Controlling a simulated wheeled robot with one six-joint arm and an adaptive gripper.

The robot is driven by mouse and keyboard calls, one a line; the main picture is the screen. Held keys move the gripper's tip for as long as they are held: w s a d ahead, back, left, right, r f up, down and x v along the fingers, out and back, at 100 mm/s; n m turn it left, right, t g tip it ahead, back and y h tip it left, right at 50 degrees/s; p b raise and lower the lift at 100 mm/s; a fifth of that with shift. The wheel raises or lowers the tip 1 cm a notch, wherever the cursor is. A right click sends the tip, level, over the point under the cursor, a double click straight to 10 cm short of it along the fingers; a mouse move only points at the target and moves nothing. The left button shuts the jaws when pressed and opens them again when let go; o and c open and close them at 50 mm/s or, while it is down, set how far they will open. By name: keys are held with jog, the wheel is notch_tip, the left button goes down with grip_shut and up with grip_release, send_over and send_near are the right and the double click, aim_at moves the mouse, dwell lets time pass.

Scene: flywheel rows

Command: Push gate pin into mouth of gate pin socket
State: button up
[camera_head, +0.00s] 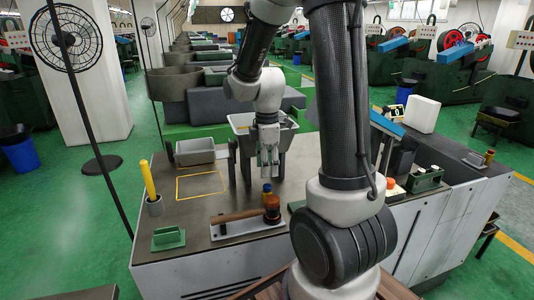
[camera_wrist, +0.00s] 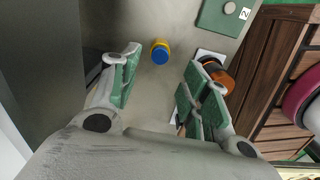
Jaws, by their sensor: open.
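My gripper (camera_head: 268,158) points down over the bench, its jaws apart and empty. In the wrist view the open gripper (camera_wrist: 160,78) has a small blue-topped yellow piece (camera_wrist: 160,50) ahead, between the lines of its fingers and touching neither. A tall yellow rod (camera_head: 149,178) stands, slightly tilted, in a grey cup-like holder (camera_head: 155,206) at the bench's left. I cannot tell for certain which piece is the gate pin or which is its socket.
A wooden-handled mallet (camera_head: 238,215) lies on a pale plate (camera_head: 225,231), its dark and orange head close to the blue-and-yellow piece. A green block (camera_head: 168,239) sits front left. The outlined area is clear.

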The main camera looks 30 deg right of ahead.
notch_tip(320, 180, up, 5)
jog(key=shift+r, duration=0.1)
